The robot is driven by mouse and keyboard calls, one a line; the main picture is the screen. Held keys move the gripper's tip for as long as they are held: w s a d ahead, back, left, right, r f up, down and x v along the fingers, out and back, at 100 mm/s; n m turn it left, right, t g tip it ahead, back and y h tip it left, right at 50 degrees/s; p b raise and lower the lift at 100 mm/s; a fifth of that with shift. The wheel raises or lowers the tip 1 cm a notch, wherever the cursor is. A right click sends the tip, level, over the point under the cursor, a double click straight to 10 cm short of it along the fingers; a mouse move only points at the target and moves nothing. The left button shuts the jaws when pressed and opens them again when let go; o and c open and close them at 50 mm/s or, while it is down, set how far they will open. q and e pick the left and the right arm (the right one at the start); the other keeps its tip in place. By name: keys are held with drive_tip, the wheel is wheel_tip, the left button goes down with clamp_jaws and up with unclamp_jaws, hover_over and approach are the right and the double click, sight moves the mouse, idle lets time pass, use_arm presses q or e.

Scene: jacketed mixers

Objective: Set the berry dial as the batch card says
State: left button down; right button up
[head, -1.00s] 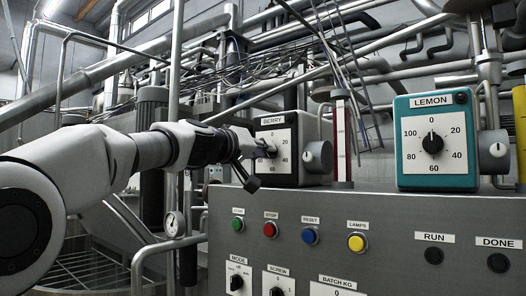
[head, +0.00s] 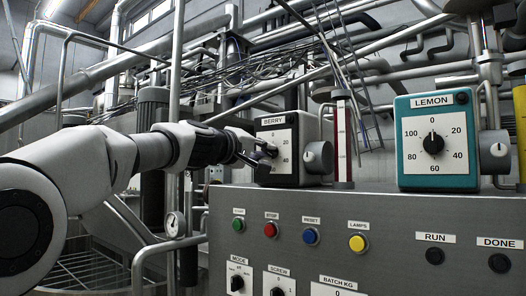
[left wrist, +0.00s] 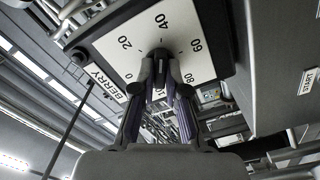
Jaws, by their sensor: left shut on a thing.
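The berry dial (head: 283,158) is a dark box with a white scale face and a BERRY label, at the middle of the head view. My left gripper (head: 266,151) reaches it from the left and covers part of the face. In the left wrist view the white face (left wrist: 200,70) shows 0, 20, 40, 60 and 80. There my left gripper (left wrist: 160,66) is shut on the dark berry knob (left wrist: 162,52) at the face's centre. The fingers hide most of the knob, and I cannot read its pointer. No batch card is readable. My right gripper is out of view.
The teal lemon dial (head: 433,175) stands to the right, its pointer near 0. A grey round knob unit (head: 319,157) and a red-filled gauge (head: 343,140) stand close right of the berry dial. The grey panel (head: 400,215) below carries coloured buttons and selectors.

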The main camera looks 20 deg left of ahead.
use_arm(q)
drive_tip(key=c, duration=1.3)
unclamp_jaws()
drive_tip(key=shift+o, duration=0.5)
drive_tip(key=shift+w+d+f, duration=0.1)
drive_tip(key=shift+w+d, duration=0.1)
drive_tip(key=shift+w, duration=0.05)
